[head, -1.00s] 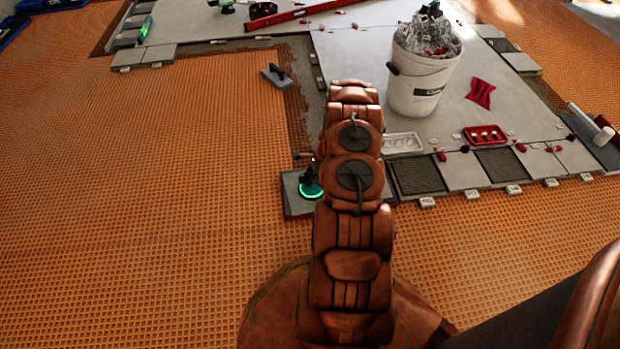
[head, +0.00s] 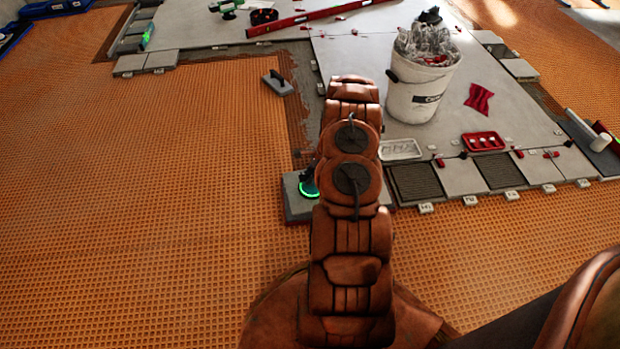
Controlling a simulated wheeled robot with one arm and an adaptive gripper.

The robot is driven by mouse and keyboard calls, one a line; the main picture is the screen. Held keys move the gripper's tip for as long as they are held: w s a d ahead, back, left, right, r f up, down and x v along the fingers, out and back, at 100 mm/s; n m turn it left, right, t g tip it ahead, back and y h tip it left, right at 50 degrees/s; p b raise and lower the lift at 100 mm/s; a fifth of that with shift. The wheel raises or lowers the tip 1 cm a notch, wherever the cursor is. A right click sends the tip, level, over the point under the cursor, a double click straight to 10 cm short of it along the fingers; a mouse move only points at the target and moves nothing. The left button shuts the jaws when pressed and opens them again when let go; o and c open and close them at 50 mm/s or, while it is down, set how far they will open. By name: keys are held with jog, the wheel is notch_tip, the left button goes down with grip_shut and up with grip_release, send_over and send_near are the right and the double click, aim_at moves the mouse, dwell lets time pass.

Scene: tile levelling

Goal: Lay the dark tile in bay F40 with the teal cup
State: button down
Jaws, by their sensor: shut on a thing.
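The teal cup (head: 309,189) shows left of my arm, its lit green ring low down on a grey tile or slab (head: 296,207). My arm covers its right side. Only a dark sliver of my gripper (head: 312,171) shows above the cup, beside my arm. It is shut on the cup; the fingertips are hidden. I cannot tell whether the slab is the dark tile. Two dark ribbed bays (head: 417,181) and (head: 500,171) lie in the front row right of my arm. Their small label blocks are too small to read, so I cannot pick out F40.
A white bucket (head: 418,102) with crumpled plastic stands on the pale floor. A white tray (head: 400,149), a red tray (head: 484,141) and a red cloth (head: 480,98) lie near it. A trowel (head: 276,83) lies at left. Orange matting (head: 150,200) is wide and clear.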

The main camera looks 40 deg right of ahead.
aim_at(308, 172)
jog(key=shift+r+p, duration=1.4)
jog(key=shift+r, duration=1.25)
